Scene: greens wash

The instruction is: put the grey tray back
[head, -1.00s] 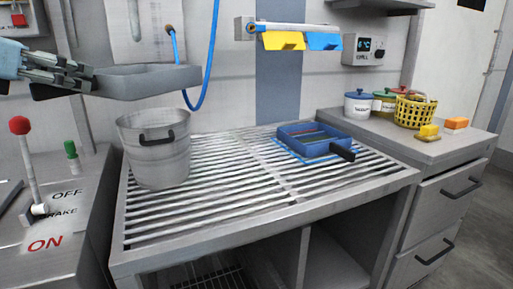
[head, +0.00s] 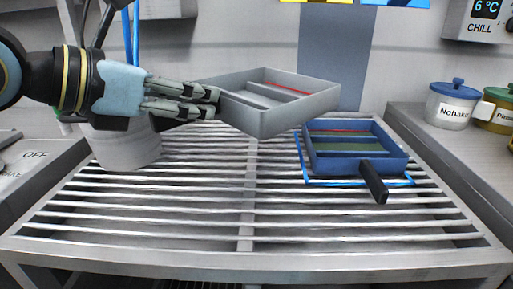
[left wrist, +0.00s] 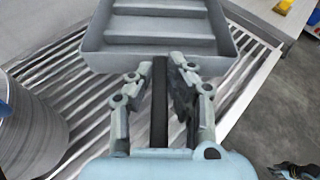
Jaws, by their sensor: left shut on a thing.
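The grey tray (head: 292,118) is a shallow box with dividers and a red line inside. My left gripper (head: 212,103) is shut on its dark handle and holds it level above the slatted rack (head: 250,219), left of the blue tray. In the left wrist view the handle lies between the fingers (left wrist: 168,75) and the grey tray (left wrist: 158,57) is ahead of them. The blue tray (head: 323,165), with a black handle toward the front, sits on the rack inside a blue outline (head: 301,160).
A metal bucket (head: 125,150) stands at the rack's left, behind my left arm; it also shows in the left wrist view (left wrist: 30,130). Lidded jars (head: 450,107) stand on the right counter. The rack's front and middle are clear.

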